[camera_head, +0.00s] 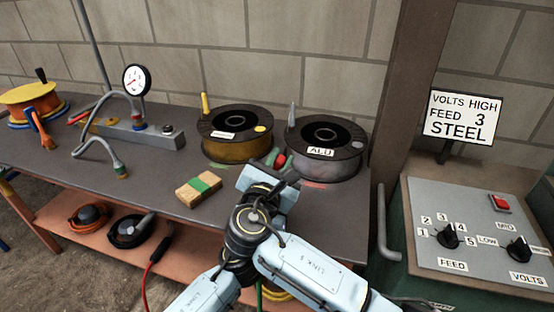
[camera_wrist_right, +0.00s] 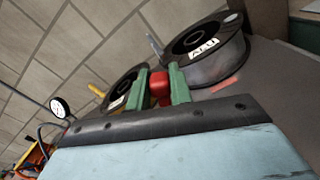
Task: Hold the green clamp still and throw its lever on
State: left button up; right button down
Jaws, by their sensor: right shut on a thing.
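My right gripper (camera_head: 278,165) is at the bench's right end, just in front of the two wire spools. In the right wrist view its two green-looking fingers (camera_wrist_right: 159,88) stand on either side of a small red part (camera_wrist_right: 160,84) and are shut on it. The red part also shows in the head view (camera_head: 281,160). My wrist hides most of what lies below it. I cannot make out a separate green clamp body, or a lever and its position. My left gripper is not in view.
A brown-gold spool (camera_head: 236,136) and a grey ALU spool (camera_head: 328,152) stand close behind my right gripper. A control box (camera_head: 477,220) is at the right.

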dwell(0.3)
jog(key=c, duration=1.2)
grip_release()
jog(key=shift+c, duration=0.2)
jog(key=v, duration=1.2)
jog(key=shift+s, duration=0.1)
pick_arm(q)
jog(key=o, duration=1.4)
